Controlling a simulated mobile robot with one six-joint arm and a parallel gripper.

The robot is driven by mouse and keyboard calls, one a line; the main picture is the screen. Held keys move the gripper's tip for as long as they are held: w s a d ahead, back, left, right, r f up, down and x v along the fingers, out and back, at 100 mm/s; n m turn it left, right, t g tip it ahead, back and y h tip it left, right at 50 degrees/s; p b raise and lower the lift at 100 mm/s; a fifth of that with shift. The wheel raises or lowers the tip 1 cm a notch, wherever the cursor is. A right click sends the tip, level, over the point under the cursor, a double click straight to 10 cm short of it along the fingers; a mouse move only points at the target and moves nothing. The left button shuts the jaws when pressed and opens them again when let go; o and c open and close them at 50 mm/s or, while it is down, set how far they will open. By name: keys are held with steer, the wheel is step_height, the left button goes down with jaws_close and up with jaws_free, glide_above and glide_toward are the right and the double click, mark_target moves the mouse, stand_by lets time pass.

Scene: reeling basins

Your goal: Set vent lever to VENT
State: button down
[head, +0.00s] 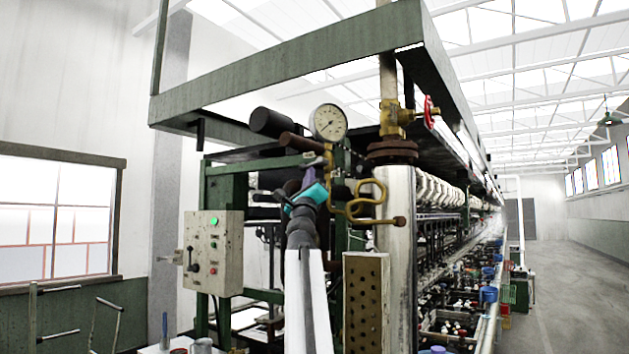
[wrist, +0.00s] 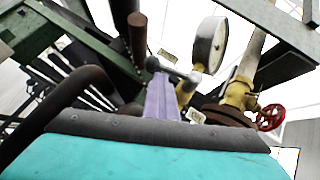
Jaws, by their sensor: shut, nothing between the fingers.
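My gripper (head: 308,176) is raised in front of the machine's pipework, below the pressure gauge. In the wrist view its purple fingers (wrist: 161,98) are together, with nothing seen between them. A dark lever with a rounded grey end (wrist: 172,70) lies at or just beyond the fingertips, beside a brass fitting under the gauge. I take this for the vent lever; in the head view it is small and partly hidden by my gripper. I cannot tell whether the fingers touch it. Its VENT marking is not readable.
The gauge (head: 328,122) and a rusty brown cylinder (head: 300,142) are close above my gripper. A coiled brass pipe (head: 366,200) and a valve with a red handwheel (head: 430,112) stand to the right. A control box (head: 213,252) hangs at left. An open aisle (head: 575,290) runs at far right.

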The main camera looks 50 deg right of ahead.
steer(key=shift+w+a+f, duration=0.1)
steer(key=shift+w+a, duration=0.05)
steer(key=shift+w, duration=0.15)
steer(key=shift+f, duration=0.1)
steer(key=s+a+f+b, duration=0.3)
steer(key=f+b, duration=0.3)
steer(key=f, duration=0.4)
steer(key=shift+a, duration=0.55)
stand_by(0.6)
stand_by(0.5)
